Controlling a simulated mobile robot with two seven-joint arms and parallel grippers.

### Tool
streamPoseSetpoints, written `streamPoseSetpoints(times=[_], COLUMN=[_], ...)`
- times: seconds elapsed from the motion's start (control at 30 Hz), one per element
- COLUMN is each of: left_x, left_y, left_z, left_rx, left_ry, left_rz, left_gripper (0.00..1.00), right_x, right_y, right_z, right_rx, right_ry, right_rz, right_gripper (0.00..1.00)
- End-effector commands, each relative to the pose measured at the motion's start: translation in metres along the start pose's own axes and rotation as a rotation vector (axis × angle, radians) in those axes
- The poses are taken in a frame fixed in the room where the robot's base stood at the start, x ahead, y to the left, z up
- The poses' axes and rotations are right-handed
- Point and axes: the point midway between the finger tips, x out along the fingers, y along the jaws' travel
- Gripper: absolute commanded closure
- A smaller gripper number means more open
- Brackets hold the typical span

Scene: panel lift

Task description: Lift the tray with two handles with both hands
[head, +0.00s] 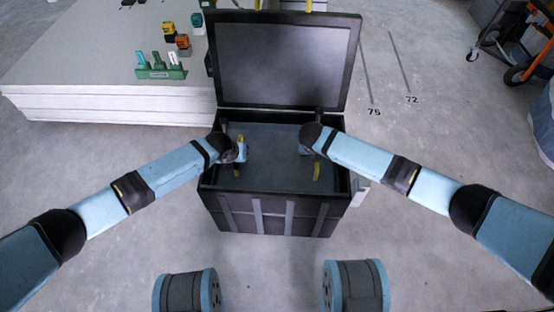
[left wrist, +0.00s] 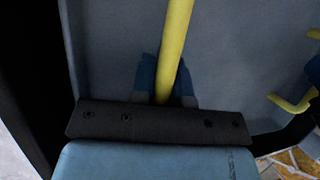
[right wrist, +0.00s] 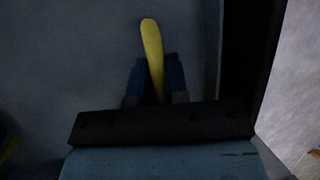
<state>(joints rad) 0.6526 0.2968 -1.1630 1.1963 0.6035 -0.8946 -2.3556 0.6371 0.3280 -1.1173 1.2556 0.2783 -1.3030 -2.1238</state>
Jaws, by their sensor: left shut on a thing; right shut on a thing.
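The tray (head: 272,165) is a blue-grey panel with two yellow handles, inside a black open-topped box (head: 272,212). My left gripper (head: 239,151) is shut on the left yellow handle (left wrist: 178,45), which runs between its fingers in the left wrist view. My right gripper (head: 306,149) is shut on the right yellow handle (right wrist: 152,42); its end sticks out past the fingers in the right wrist view. My grippers hide the middle of each handle in the head view. The tray looks sunk below the box rim; whether it touches the bottom is hidden.
The box's dark lid (head: 284,65) stands open at the back. A low stack of pale boards (head: 100,100) lies at the left, with a green tool holder (head: 160,72) on it. An orange-and-black cart (head: 520,50) stands far right.

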Motion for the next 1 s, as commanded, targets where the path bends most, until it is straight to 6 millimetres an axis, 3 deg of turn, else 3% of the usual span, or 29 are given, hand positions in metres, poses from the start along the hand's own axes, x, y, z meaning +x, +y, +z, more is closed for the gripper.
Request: streamPoseSetpoints(times=[0.27,0.8,1.0], left_x=[-0.012,-0.07,-0.082], left_y=[-0.003,-0.015,-0.018], left_z=[0.006,0.029,0.034], left_rx=[0.0,0.0,0.0], left_ry=[-0.002,-0.001,-0.001], left_rz=[-0.001,-0.001,-0.001], left_gripper=[1.0,1.0,1.0], right_x=[-0.012,-0.069,-0.081], right_y=[-0.003,-0.015,-0.017], right_z=[0.006,0.029,0.034], right_rx=[0.0,0.0,0.0], right_ry=[-0.001,-0.001,-0.001], right_rz=[0.001,0.0,0.0], right_gripper=[1.0,1.0,1.0])
